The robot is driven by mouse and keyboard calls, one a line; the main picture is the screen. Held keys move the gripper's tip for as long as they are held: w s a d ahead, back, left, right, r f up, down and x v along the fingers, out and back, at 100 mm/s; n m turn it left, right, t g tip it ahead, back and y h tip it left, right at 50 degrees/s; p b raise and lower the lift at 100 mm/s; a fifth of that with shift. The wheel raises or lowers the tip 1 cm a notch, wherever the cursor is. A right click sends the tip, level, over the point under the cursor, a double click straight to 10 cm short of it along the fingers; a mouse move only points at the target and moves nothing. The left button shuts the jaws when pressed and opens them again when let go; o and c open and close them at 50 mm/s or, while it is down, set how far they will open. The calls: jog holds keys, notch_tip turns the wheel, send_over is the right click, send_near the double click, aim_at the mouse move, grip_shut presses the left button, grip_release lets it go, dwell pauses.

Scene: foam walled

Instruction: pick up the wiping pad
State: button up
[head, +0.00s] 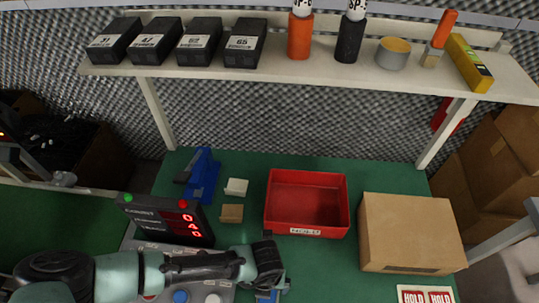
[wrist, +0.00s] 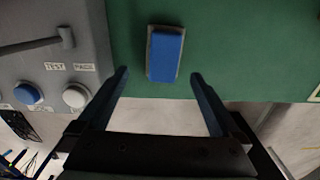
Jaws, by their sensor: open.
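What looks like the wiping pad is a small blue block with a grey edge (wrist: 165,57), lying on the green mat beside the grey control panel in the wrist view. In the head view a bit of blue (head: 266,297) shows at the bottom edge by my gripper (head: 272,286), mostly hidden; I cannot tell if it is the pad. In the wrist view my gripper (wrist: 160,82) is open and empty. Its fingers stand to the left and right of the pad's near end, apart from it.
The grey panel with buttons (wrist: 45,75) lies left of the pad. A red bin (head: 307,203), a cardboard box (head: 410,235), a counter display (head: 165,220), a blue tool (head: 202,176) and two small blocks (head: 236,187) stand on the green mat. A loaded shelf (head: 290,70) spans the back.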

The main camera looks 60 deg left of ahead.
jog(key=shift+w+a+f+b, duration=0.15)
jog(key=shift+w+f, duration=0.1)
jog(key=shift+f, duration=1.45)
jog(key=shift+w+d+f+b, duration=0.1)
jog(key=shift+w+f+b, duration=0.1)
jog(key=shift+f, duration=1.45)
jog(key=c, duration=1.3)
notch_tip(320, 180, up, 10)
jog(key=shift+r+p, duration=0.1)
jog(key=shift+p, duration=0.65)
